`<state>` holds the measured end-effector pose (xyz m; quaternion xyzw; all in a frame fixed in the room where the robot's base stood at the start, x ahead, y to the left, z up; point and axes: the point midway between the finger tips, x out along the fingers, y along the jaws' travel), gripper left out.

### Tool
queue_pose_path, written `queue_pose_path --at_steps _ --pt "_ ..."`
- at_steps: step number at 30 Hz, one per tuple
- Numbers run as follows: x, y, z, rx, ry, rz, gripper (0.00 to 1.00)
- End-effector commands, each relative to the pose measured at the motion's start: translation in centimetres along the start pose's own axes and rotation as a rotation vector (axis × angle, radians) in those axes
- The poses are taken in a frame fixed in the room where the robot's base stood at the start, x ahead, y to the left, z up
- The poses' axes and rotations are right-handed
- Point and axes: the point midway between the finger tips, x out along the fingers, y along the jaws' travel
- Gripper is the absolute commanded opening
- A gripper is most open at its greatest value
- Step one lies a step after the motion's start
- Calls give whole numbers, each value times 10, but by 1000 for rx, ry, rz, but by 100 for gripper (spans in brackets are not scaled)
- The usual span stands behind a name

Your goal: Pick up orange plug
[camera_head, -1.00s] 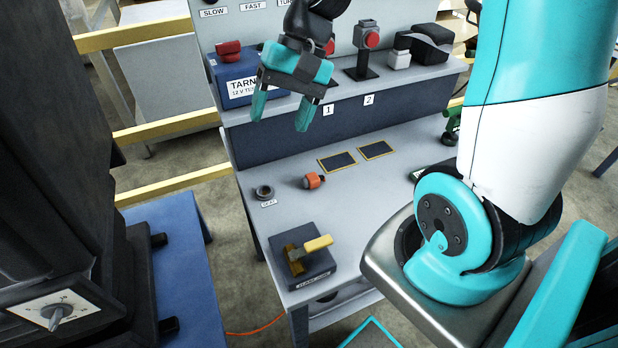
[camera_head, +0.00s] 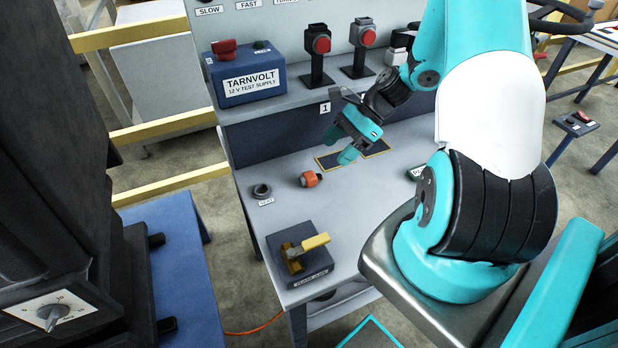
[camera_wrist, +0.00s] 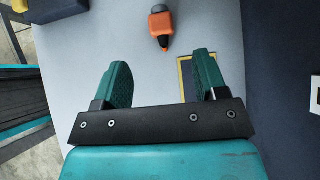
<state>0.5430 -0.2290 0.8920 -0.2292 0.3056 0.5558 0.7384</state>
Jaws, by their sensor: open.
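The orange plug (camera_head: 311,179) lies on the grey bench top, left of the yellow-edged dark pads. It has an orange body with dark parts at its ends. In the wrist view the orange plug (camera_wrist: 161,27) is at the top, ahead of the fingertips and between their lines. My gripper (camera_head: 340,147) is open and empty. It is above the bench, up and right of the plug, over the dark pads. In the wrist view my gripper (camera_wrist: 162,72) shows its two teal fingers spread apart, not touching the plug.
A dark ring socket (camera_head: 262,191) lies left of the plug. A clamp block with a yellow lever (camera_head: 302,252) stands nearer the front. The blue TARNVOLT supply (camera_head: 248,82) and red-button stands (camera_head: 318,55) line the back shelf. Bench top around the plug is clear.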

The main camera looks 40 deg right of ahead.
Motion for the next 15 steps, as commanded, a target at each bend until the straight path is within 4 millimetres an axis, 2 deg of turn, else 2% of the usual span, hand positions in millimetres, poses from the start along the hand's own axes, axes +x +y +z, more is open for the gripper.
queue_pose_path --at_steps 3,10,15 --pt "20 0 0 0 0 4 66" --pt "36 0 0 0 1 2 66" --pt "62 -1 -2 -1 -1 5 66"
